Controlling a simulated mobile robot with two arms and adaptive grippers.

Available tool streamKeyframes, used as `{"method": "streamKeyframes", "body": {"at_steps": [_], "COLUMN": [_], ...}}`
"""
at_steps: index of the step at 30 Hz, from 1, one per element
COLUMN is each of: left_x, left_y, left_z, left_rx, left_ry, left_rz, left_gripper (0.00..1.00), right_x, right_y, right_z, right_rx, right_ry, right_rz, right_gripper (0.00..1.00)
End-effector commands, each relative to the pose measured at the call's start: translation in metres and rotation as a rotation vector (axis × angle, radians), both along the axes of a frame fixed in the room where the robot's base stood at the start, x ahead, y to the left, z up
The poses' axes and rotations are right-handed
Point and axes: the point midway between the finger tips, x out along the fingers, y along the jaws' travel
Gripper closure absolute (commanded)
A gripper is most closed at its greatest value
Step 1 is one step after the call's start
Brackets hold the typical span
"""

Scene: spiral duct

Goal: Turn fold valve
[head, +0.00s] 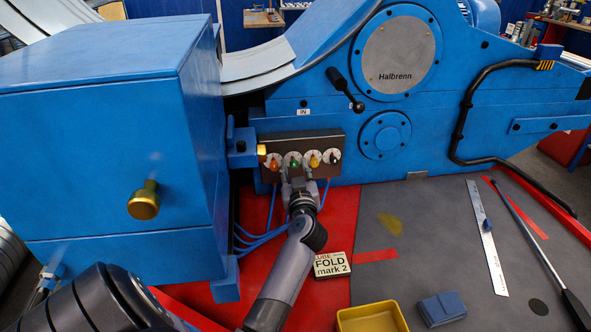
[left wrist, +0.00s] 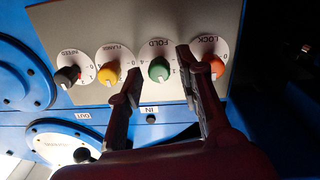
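The fold valve is a green knob (head: 293,161) on a white dial, in a row of knobs on a dark panel (head: 330,144) of the blue machine. In the left wrist view, upside down, the green knob (left wrist: 159,69) sits under the word FOLD. My left gripper (head: 297,181) is just below and in front of it in the head view. In the left wrist view my left gripper's fingers (left wrist: 158,63) are open, one on each side of the green knob with gaps showing. I cannot tell their depth relative to the knob. My right gripper is not in view.
A red-orange LOCK knob (left wrist: 216,66) is close to one finger, and a yellow FLANGE knob (left wrist: 109,73) lies past the other. A card (head: 331,265) reading FOLD mark 2 and a yellow tray (head: 372,318) lie below.

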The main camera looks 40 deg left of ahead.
Motion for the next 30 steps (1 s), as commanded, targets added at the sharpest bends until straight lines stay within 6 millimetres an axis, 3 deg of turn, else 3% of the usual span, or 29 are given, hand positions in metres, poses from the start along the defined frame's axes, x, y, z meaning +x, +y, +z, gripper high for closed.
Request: {"method": "streamKeyframes", "body": {"at_steps": [14, 23, 30], "left_x": [0.000, 0.000, 0.000], "left_y": [0.000, 0.000, 0.000], "left_z": [0.000, 0.000, 0.002], "left_rx": [0.000, -0.004, -0.052], "left_ry": [0.000, -0.004, -0.062], "left_rz": [0.000, 0.001, -0.001], "left_gripper": [1.00, 1.00, 1.00], "right_x": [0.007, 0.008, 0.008], "right_y": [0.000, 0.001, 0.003], "right_z": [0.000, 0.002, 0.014], "right_rx": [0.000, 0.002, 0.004], "right_ry": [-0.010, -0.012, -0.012], "right_rz": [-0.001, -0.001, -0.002], "right_gripper": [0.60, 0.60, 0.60]}}
